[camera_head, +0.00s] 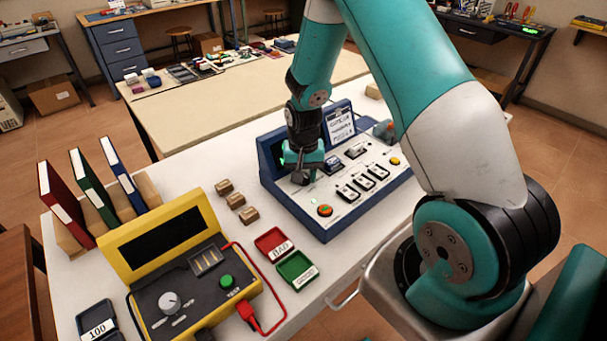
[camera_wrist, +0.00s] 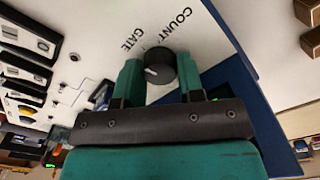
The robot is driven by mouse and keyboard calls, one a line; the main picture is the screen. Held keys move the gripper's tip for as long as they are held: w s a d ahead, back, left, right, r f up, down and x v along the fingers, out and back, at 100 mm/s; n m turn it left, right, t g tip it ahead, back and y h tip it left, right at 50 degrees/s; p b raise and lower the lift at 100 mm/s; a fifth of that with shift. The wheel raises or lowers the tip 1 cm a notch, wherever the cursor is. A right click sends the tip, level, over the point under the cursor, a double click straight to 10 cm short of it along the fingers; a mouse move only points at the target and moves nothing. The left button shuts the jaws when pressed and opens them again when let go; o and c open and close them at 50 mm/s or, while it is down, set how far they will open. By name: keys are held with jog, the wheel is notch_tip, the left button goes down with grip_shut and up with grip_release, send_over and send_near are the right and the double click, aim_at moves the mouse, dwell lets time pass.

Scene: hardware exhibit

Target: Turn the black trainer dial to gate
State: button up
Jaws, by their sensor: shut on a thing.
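The blue trainer (camera_head: 330,228) with a white sloping panel stands on the white table. In the wrist view its black dial (camera_wrist: 161,72) sits between the two green fingers of my gripper (camera_wrist: 158,76), which is shut on it. The dial's white pointer mark faces left. The printed word GATE (camera_wrist: 132,38) is at the dial's upper left, and COUNT (camera_wrist: 170,24) is above it. In the head view my gripper (camera_head: 301,172) reaches down onto the panel's left part and hides the dial.
Several black-and-white switches (camera_head: 362,180), an orange-red button (camera_head: 325,210) and a yellow button (camera_head: 394,161) share the panel. A yellow tester (camera_head: 190,270) stands front left, with red (camera_head: 273,242) and green (camera_head: 296,270) trays beside it. Small brown blocks (camera_head: 235,201) lie left of the trainer.

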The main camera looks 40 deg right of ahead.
jog(key=shift+m, duration=0.6)
jog(key=o, duration=0.9)
jog(key=shift+r, duration=0.1)
notch_tip(320, 180, up, 17)
jog(key=shift+r+b, duration=0.15)
jog(key=shift+b, duration=0.5)
